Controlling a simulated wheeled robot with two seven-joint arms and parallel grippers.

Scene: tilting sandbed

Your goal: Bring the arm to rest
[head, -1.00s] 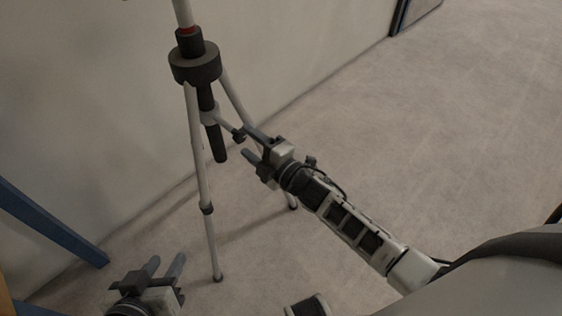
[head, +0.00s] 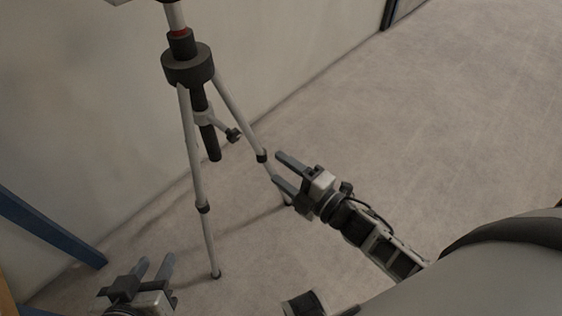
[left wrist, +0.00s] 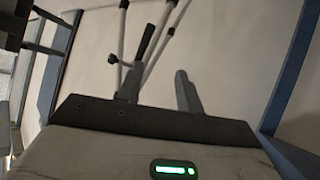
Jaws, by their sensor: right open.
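My right gripper (head: 284,174) is open and empty in the head view, with its two fingers apart and pointing up and left toward the tripod. It appears close to the tripod's right rear leg; I cannot tell the exact gap. My left gripper (head: 157,268) is at the bottom left of the head view, its fingers apart with nothing between them. In the left wrist view the left gripper's fingers (left wrist: 158,92) also stand apart and empty.
A tripod (head: 189,66) with light legs and a dark collar stands on the floor by the wall. It also shows in the left wrist view (left wrist: 122,35). A blue beam (head: 52,229) is at the left. Floor (head: 440,110) at the right is clear.

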